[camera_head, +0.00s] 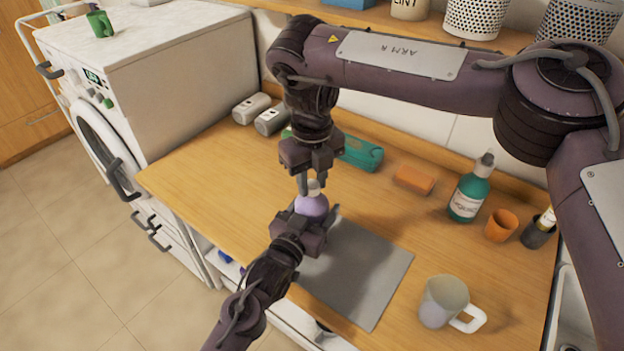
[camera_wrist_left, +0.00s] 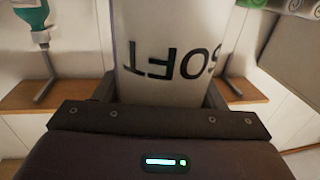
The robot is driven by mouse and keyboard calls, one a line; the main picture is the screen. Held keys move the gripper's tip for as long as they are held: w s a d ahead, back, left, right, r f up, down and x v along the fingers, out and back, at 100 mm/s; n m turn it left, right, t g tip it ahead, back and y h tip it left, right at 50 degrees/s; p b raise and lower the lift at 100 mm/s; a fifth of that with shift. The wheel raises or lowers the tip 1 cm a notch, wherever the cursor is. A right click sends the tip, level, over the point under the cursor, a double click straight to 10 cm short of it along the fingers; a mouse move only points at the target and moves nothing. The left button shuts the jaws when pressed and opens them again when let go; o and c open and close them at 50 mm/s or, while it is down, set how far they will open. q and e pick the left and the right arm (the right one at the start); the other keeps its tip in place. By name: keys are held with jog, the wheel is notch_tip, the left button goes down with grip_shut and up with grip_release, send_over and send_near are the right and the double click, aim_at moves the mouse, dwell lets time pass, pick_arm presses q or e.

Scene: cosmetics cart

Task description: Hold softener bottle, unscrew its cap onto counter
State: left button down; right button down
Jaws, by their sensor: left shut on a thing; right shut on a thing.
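The softener bottle (camera_head: 312,206) is lavender with a pale cap (camera_head: 314,187) and stands upright at the far edge of the grey mat. My left gripper (camera_head: 318,221) is shut on the bottle body from the near side. The left wrist view shows the bottle's pale label (camera_wrist_left: 175,55) with the letters SOFT, upside down, between the fingers. My right gripper (camera_head: 312,184) points down from above and is shut on the cap, which is still at the bottle's top. Its fingers partly hide the cap.
A grey mat (camera_head: 365,275) lies on the wooden counter (camera_head: 215,180). A mug (camera_head: 443,301) stands at the right front. A green bottle (camera_head: 470,190), an orange cup (camera_head: 501,225), an orange block (camera_head: 415,179) and a teal case (camera_head: 361,153) are along the back. The counter's left part is clear.

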aim_at(312, 184)
pick_arm(q)
jog(key=shift+f, duration=0.1)
pick_arm(e)
jog(key=shift+r, duration=1)
jog(key=shift+r, duration=1.95)
pick_arm(q)
jog(key=shift+c, duration=1.2)
grip_release()
